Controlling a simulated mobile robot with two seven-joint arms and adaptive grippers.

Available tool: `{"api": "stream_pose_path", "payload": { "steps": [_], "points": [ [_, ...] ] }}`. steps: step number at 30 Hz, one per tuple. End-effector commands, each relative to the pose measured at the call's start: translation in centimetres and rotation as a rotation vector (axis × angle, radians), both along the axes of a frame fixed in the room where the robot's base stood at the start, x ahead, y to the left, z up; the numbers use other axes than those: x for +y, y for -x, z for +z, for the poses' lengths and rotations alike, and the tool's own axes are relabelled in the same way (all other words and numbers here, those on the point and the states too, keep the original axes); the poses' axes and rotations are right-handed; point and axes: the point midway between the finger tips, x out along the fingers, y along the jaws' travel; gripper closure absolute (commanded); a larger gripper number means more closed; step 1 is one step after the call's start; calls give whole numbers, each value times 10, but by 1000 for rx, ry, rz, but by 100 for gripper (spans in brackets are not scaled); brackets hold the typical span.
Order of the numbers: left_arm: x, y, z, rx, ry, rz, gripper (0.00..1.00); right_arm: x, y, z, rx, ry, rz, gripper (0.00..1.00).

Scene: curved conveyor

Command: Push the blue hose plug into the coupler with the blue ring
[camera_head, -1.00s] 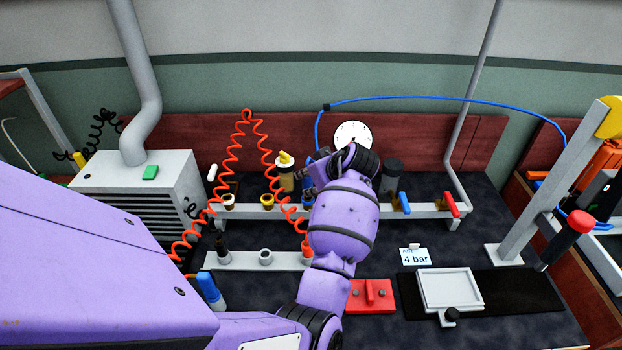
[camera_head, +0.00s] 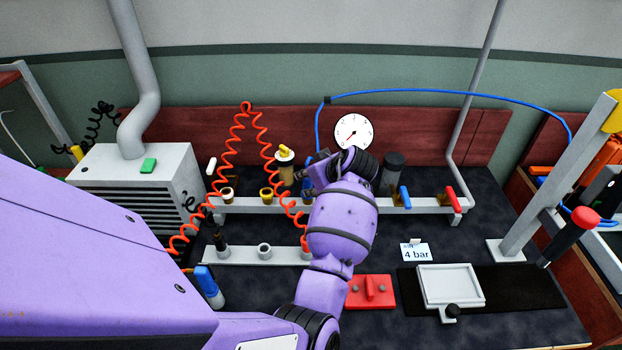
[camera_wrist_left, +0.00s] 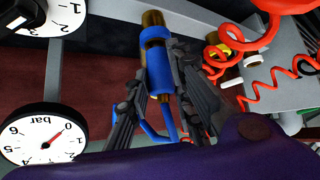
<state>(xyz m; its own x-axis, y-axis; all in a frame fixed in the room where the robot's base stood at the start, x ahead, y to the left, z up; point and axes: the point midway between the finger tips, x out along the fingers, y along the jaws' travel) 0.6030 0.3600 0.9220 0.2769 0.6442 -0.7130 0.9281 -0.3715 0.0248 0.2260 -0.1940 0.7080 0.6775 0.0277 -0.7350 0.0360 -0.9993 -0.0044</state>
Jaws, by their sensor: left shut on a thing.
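My left gripper (camera_head: 310,178) is at the manifold rail, mostly hidden behind its own wrist in the head view. In the left wrist view, its two dark fingers (camera_wrist_left: 163,88) are shut on the blue hose plug (camera_wrist_left: 158,72). The coupler with the blue ring (camera_wrist_left: 152,36) lies in line with the plug, its brass end beyond. The plug's front end meets the coupler; I cannot tell how deep it sits. The blue hose (camera_head: 450,92) arches from the gripper to the right and also shows below the fingers (camera_wrist_left: 150,130). My right gripper is not in view.
Coiled red hose (camera_head: 230,150) hangs left of the gripper. A pressure gauge (camera_head: 353,132) stands behind it. Blue (camera_head: 404,197) and red (camera_head: 453,199) valve levers are to the right on the rail. A red block (camera_head: 371,292) and a white tray (camera_head: 450,287) lie in front.

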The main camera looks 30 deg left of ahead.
Motion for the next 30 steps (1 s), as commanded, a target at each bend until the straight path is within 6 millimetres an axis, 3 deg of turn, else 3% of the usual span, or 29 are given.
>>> {"api": "stream_pose_path", "payload": {
  "steps": [10,11,15,25,30],
  "points": [
    [0,0,-9,0,0,0,100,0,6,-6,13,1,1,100],
    [0,0,-8,-2,0,0,75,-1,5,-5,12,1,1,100],
    [0,0,-8,-2,0,0,57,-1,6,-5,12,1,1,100],
    [-2,0,-7,-1,0,-1,57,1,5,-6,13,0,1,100],
    [-15,5,7,-5,2,-1,57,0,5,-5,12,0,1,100]
  ]
}}
